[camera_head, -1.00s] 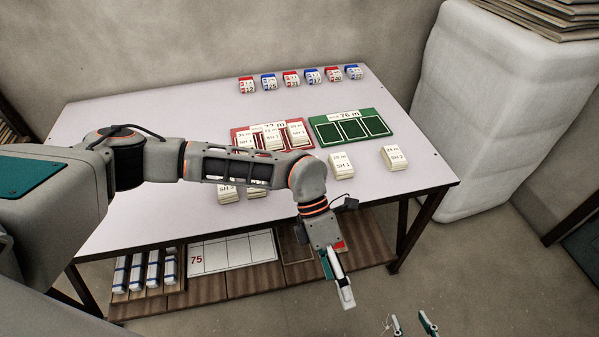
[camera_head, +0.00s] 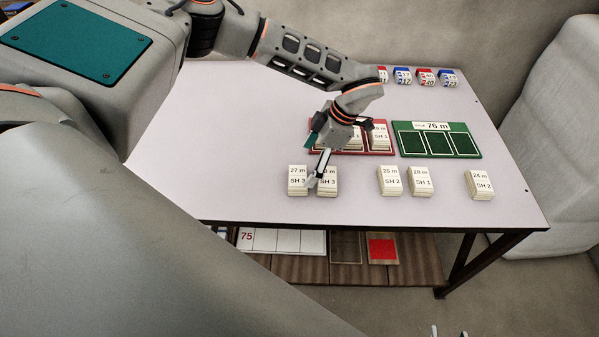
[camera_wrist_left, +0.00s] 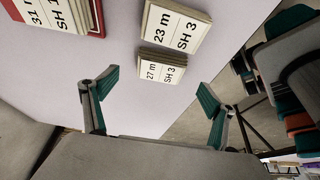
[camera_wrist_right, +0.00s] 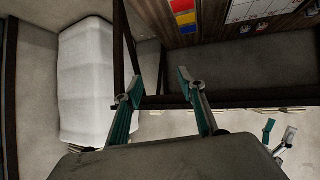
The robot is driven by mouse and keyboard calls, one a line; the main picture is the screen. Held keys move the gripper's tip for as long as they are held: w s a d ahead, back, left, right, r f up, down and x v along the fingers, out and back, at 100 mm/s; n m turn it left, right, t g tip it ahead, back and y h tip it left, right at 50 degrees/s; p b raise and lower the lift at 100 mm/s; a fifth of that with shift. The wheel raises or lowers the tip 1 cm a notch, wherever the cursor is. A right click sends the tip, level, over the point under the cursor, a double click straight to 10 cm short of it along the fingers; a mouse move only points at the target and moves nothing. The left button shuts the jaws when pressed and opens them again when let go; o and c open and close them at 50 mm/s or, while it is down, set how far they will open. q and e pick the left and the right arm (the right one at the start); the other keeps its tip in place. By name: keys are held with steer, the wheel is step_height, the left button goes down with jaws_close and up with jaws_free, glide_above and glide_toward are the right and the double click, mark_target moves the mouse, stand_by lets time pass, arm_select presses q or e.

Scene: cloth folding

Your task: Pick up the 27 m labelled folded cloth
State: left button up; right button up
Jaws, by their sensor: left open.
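The 27 m labelled folded cloth (camera_head: 297,180), a small cream stack marked SH 3, lies on the table's front part, left of the 23 m cloth (camera_head: 329,185). My left gripper (camera_head: 316,181) hangs over these two cloths, hiding part of the 23 m label in the head view. In the left wrist view, the 27 m cloth (camera_wrist_left: 162,67) shows just beyond the gap between the open, empty fingers (camera_wrist_left: 158,86). My right gripper (camera_wrist_right: 161,80) is open and empty, away from the table; only its fingertips (camera_head: 449,333) show at the head view's bottom edge.
Cloths marked 25 m (camera_head: 390,181), 28 m (camera_head: 420,182) and 24 m (camera_head: 480,185) lie to the right. A red board (camera_head: 361,150) holding cloths and an empty green board (camera_head: 437,140) lie behind. Red and blue stacks (camera_head: 425,77) line the back. A shelf (camera_head: 340,262) runs below.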

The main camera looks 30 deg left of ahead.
mark_target(299, 175)
arm_select(q)
steer(key=x, duration=0.5)
steer(key=shift+s+a+f, duration=0.25)
steer(key=shift+a+f, duration=0.05)
steer(key=c, duration=1.2)
